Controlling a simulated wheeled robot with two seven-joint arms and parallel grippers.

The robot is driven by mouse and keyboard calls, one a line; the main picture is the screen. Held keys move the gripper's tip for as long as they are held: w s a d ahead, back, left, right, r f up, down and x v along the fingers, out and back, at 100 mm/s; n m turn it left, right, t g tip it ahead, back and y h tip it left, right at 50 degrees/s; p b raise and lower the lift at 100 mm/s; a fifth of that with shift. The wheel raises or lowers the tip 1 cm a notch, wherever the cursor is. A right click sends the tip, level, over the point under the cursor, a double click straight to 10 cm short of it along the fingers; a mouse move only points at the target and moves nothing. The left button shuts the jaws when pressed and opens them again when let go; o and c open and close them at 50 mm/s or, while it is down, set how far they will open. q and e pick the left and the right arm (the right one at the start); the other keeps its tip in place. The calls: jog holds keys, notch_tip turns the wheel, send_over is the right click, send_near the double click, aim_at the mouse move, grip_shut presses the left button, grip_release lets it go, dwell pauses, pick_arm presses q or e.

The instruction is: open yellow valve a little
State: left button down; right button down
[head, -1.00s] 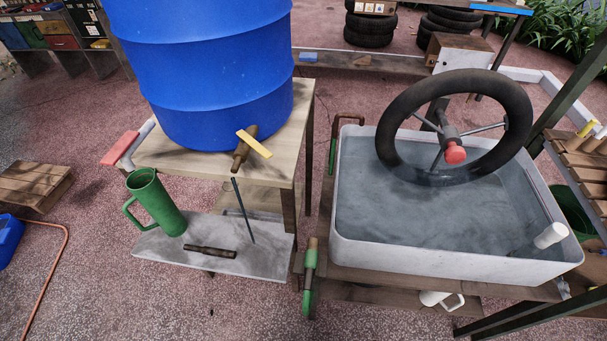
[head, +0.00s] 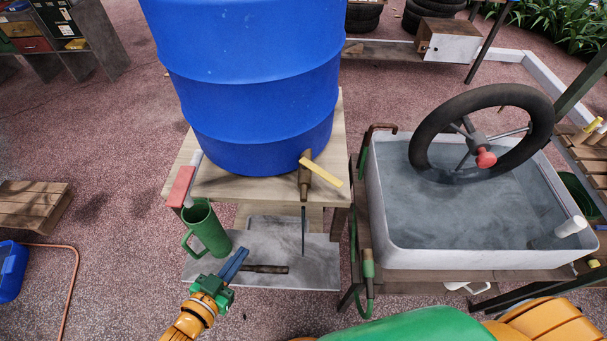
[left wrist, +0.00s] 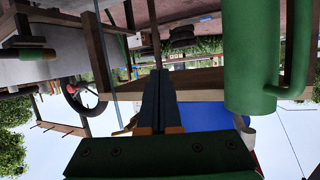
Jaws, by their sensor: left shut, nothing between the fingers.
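The yellow valve handle (head: 321,172) sits on a brass tap (head: 305,183) at the front foot of the blue barrel (head: 255,100). The handle slants down to the right across the tap. My left gripper (head: 242,256) is shut and empty, below and left of the tap, apart from it. It is beside the green mug (head: 207,232) and above the grey lower shelf. In the left wrist view the shut fingers (left wrist: 158,75) point ahead with the mug (left wrist: 250,60) on the right. My right gripper is not in view; only a green and orange part of my right arm shows.
A thin dark rod (head: 303,232) stands below the tap. A dark tool (head: 265,269) lies on the grey shelf (head: 315,275). A red-handled object (head: 182,186) lies at the wooden table's left edge. A water tub (head: 383,215) with a black wheel (head: 425,125) stands to the right.

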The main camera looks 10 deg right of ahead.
aim_at(320, 174)
pick_arm(q)
jog(key=s+d+r+m+h+p, duration=0.1)
jog(key=s+d+r+m+h, duration=0.2)
jog(key=r, duration=0.5)
jog(key=s+d+r+h+p, duration=0.1)
jog(key=d+r+h, duration=0.2)
jog(key=d+r, duration=0.35)
jog(key=r+p+x, duration=0.1)
jog(key=x, duration=1.1)
jog(key=shift+w+g, duration=0.2)
jog(key=shift+g, duration=0.2)
